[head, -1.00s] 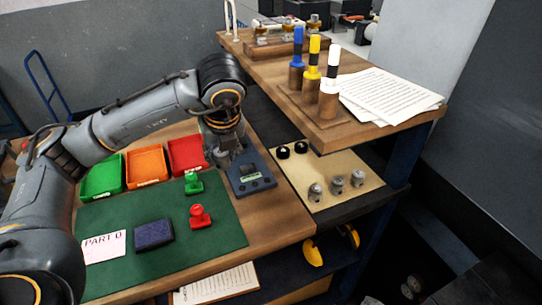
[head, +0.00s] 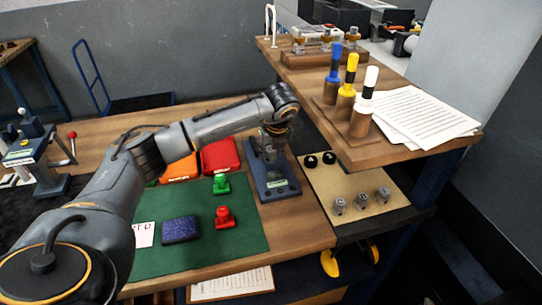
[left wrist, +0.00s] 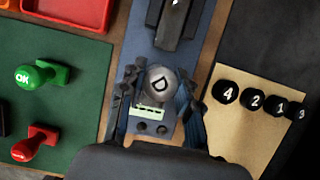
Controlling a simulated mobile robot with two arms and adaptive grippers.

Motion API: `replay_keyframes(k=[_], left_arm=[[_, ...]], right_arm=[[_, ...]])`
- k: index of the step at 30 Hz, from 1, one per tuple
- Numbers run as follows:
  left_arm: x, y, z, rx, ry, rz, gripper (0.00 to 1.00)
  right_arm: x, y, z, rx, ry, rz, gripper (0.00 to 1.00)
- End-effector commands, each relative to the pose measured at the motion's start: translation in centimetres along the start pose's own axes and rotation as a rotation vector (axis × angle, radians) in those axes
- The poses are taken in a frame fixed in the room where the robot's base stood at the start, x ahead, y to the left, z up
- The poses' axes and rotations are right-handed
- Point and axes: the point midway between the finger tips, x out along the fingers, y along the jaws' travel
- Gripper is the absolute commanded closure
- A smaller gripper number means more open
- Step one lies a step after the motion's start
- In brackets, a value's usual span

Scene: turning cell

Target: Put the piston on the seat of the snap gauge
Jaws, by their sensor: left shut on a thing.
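The snap gauge (head: 282,194) is a blue base with a small pale display, standing on the wooden bench right of the green mat. It also shows in the left wrist view (left wrist: 196,42), with a dark block on its far part. My left gripper (head: 268,152) points down over the gauge. In the left wrist view the gripper (left wrist: 157,92) is shut on the piston (left wrist: 158,84), a round grey part with a "D" on top. The piston's lower end is hidden, so I cannot tell whether it touches the seat. My right gripper is not in view.
A red stamp (head: 224,218) and a green stamp (head: 221,184) stand on the green mat (head: 205,252) beside a dark blue pad (head: 181,230). Several grey parts and black numbered knobs stand on a tan board (head: 352,180) at right. A raised shelf (head: 405,158) holds papers.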

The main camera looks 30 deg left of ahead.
Motion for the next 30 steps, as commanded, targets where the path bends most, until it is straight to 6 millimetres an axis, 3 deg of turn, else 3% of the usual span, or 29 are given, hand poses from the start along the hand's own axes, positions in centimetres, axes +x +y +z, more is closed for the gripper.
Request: replay_keyframes(k=[7,20,21,23,24,30], left_arm=[[2.8,-0.2,-0.8,0.0,0.002,0.003,1.0],[3.9,-0.2,-1.2,-0.001,0.0,0.001,1.0],[3.7,-0.2,-1.2,-0.001,0.0,0.001,0.61],[3.7,-0.2,-1.2,-0.001,0.0,0.001,0.49],[3.7,-0.2,-1.2,0.0,0.0,0.001,0.45],[3.7,-0.2,-1.2,-0.001,0.0,0.002,0.45]], right_arm=[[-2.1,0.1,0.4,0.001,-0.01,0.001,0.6],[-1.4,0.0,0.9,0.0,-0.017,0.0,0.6],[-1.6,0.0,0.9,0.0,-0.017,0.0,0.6],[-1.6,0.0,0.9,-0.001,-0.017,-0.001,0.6],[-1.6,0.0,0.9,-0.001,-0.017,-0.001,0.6],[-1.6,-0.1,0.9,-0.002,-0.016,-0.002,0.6]])
